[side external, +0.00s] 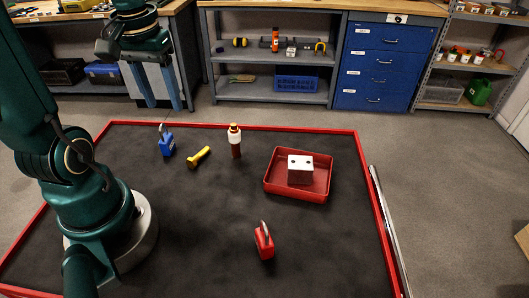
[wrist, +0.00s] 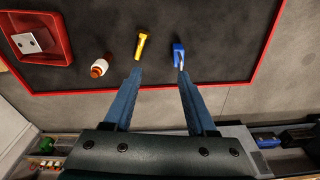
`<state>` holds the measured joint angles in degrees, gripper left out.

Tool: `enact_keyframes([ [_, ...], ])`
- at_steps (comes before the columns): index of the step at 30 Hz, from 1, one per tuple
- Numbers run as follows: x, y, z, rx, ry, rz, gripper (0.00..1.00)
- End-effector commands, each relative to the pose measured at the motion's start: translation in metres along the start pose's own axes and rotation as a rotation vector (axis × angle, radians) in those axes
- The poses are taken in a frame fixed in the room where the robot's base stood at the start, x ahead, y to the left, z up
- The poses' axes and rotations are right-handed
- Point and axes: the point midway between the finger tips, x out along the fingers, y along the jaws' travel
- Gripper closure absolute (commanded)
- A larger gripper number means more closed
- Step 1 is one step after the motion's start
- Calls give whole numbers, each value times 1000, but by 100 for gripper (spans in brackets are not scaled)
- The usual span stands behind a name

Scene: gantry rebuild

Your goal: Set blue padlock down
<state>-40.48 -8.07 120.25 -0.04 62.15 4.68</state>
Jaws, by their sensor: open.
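The blue padlock (side external: 166,143) stands on the dark mat near its far left edge, with its grey shackle up. In the wrist view the blue padlock (wrist: 178,52) lies beyond my fingertips, nearer the right one. My gripper (side external: 158,107) is open and empty, raised above the mat's far edge, close to the padlock in the side view but not touching it. It also shows in the wrist view (wrist: 160,72), with its two blue fingers spread apart.
A red tray (side external: 318,190) holds a white block (side external: 300,169). A red padlock (side external: 264,242) stands nearer the front. A red rim (side external: 290,126) borders the mat; its middle is clear.

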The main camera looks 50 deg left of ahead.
Motion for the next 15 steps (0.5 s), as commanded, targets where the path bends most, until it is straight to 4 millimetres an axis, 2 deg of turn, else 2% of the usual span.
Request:
enact_keyframes([
  [1, -7, 19, 9, 84, 50, 8, 43],
  [6, -21, 67, 46, 335, 214, 65, 43],
  [10, -26, 88, 73, 483, 308, 126, 43],
  [15, -28, 99, 93, 585, 373, 181, 43],
])
